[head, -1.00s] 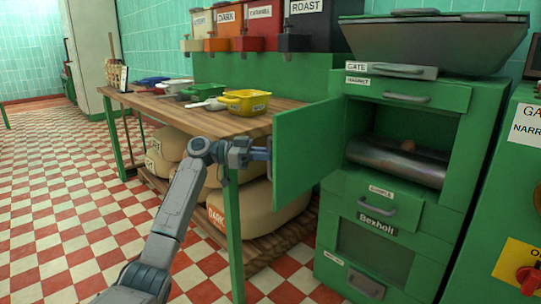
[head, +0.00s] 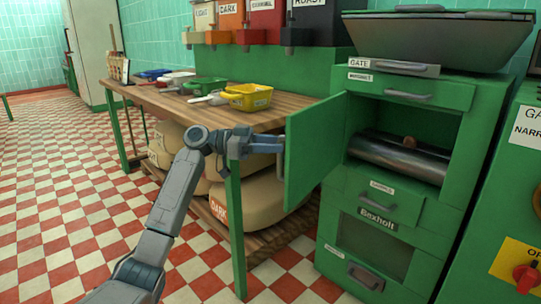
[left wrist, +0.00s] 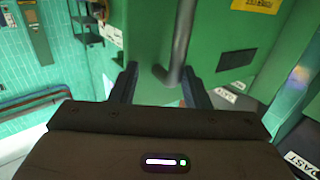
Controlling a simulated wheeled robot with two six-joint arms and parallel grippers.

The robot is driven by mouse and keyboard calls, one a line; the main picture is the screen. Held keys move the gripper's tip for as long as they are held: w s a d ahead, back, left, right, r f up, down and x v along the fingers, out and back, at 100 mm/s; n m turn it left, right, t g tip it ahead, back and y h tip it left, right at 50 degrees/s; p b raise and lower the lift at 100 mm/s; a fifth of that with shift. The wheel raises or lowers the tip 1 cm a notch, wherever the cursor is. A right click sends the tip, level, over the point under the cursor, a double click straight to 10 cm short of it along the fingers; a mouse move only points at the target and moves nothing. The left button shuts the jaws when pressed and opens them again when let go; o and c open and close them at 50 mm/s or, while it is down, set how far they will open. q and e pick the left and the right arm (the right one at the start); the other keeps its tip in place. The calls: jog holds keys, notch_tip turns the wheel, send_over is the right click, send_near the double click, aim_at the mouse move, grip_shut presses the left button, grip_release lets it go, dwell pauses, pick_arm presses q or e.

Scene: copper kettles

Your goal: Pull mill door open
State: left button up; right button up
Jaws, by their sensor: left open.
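The green mill door (head: 318,145) stands wide open, swung out to the left of the mill's cavity. Its grey bar handle (head: 281,163) is at the door's free edge. My left gripper (head: 280,143) is at this handle, reaching in from the left. In the left wrist view, the two dark fingers of my left gripper (left wrist: 160,84) are apart, and the grey handle bar (left wrist: 179,45) shows between them. I cannot tell whether a finger touches it. My right gripper is not in view.
A metal roller (head: 400,158) lies inside the mill's open cavity. The wooden table (head: 190,107) holds a yellow container (head: 248,97) and several tools. Sacks (head: 258,205) lie under it, behind a green table leg (head: 236,240). Checkered floor (head: 70,220) is clear at left.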

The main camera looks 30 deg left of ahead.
pick_arm(q)
jog(key=s+d+r+p, duration=0.1)
jog(key=s+d, duration=0.4)
jog(key=s, duration=0.6)
jog(key=shift+s+r+p, duration=0.15)
jog(key=shift+s+p, duration=0.15)
jog(key=shift+p, duration=0.15)
